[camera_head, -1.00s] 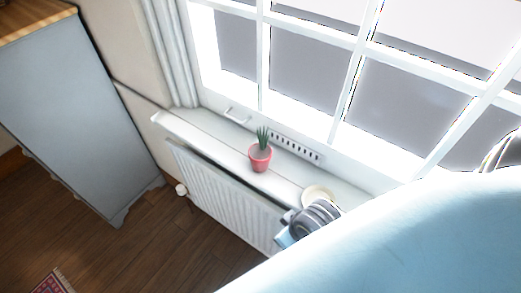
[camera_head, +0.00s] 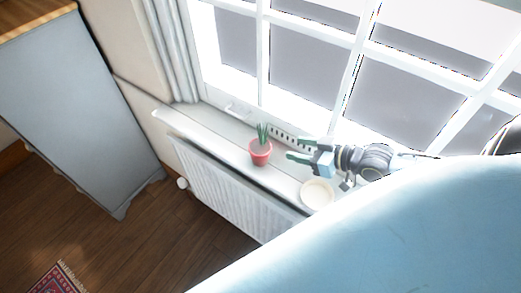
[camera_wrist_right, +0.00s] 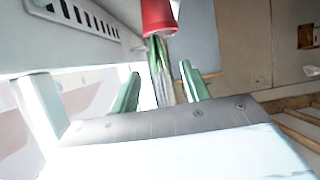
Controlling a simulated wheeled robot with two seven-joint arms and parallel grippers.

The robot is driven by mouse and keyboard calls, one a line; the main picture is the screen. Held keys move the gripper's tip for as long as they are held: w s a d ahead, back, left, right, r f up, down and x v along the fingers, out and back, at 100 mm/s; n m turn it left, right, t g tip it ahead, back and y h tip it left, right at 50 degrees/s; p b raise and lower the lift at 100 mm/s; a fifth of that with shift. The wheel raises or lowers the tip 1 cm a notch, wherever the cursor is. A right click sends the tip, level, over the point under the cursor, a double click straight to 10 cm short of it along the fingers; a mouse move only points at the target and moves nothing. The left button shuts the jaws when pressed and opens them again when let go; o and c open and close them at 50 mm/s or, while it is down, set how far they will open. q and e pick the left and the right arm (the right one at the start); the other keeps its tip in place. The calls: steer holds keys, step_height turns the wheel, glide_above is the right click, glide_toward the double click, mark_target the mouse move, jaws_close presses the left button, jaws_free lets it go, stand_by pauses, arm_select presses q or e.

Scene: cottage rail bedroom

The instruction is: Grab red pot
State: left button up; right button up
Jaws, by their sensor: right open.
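The red pot (camera_head: 261,156) with a green spiky plant stands upright on the white window sill (camera_head: 207,133) in the head view. My right gripper (camera_head: 294,148) is just to the right of the pot, with its green-tipped fingers apart and pointing toward it. A small gap shows between fingers and pot. In the right wrist view the pot (camera_wrist_right: 159,14) is at the top, with its plant hanging down in the picture toward the space between the open fingers (camera_wrist_right: 160,82). Nothing is held. My left gripper is not in view.
A round cream dish (camera_head: 317,194) lies on the sill below my right gripper. The window frame and a slotted vent (camera_head: 287,137) are close behind. A white radiator (camera_head: 222,188) is under the sill, and a grey cabinet (camera_head: 75,110) stands at left.

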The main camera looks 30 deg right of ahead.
mark_target(263, 135)
steer(key=shift+t, duration=0.4)
steer(key=x, duration=0.8)
steer(key=r+b+x, duration=0.1)
steer(key=x, duration=0.3)
steer(key=shift+w+d+r, duration=0.1)
steer(key=shift+w, duration=0.3)
steer(key=shift+w+f, duration=0.25)
steer(key=shift+w, duration=0.2)
jaws_close()
steer(key=shift+r, duration=0.1)
